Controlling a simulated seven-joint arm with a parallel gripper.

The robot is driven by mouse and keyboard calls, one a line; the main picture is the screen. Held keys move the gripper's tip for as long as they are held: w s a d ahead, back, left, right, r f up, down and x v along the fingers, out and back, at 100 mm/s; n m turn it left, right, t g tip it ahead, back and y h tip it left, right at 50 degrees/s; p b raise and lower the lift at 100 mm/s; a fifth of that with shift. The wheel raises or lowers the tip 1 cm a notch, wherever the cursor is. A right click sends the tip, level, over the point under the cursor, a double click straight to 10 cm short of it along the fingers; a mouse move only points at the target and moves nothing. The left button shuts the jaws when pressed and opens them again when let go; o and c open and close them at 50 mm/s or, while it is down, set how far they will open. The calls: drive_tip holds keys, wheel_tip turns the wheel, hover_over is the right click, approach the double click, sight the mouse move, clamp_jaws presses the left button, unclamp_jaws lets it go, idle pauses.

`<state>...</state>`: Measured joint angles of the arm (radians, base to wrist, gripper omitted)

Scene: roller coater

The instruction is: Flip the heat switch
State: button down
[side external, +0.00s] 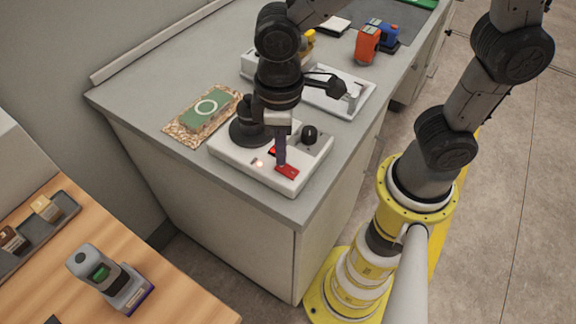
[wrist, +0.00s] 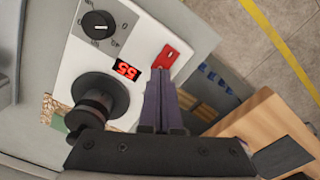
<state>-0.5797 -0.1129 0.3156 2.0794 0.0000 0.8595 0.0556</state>
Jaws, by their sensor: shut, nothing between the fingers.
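The roller coater machine is a white box (side external: 235,160) on the grey bench, with a dark round chuck and a knob on top. A red switch (side external: 288,172) sits at its front right corner; in the wrist view the red switch (wrist: 167,60) lies just beyond my fingertips. My gripper (side external: 281,161) points down at the switch with its fingers together and empty. In the wrist view my gripper (wrist: 160,84) ends beside the switch's near edge. I cannot tell whether the tips touch it. The switch's label and position are too small to read.
A green pad (side external: 207,106) on a speckled board lies left of the machine. A white tray (side external: 352,105) stands behind it.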

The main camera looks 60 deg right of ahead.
drive_tip(key=shift+f, duration=0.95)
idle(0.7)
drive_tip(key=shift+r, duration=3.55)
drive_tip(key=shift+w+d, duration=0.1)
drive_tip(key=shift+d, duration=0.05)
drive_tip(key=d+r+m+t, duration=0.2)
drive_tip(key=d+r+m, duration=0.1)
drive_tip(key=d+r, duration=0.3)
drive_tip(key=s+d+f+m+t, duration=0.1)
drive_tip(key=s+d+m+t, duration=0.2)
drive_tip(key=s+d, duration=0.4)
drive_tip(key=shift+s+d+t, duration=0.3)
drive_tip(key=shift+s+d, duration=0.05)
drive_tip(key=shift+d, duration=0.75)
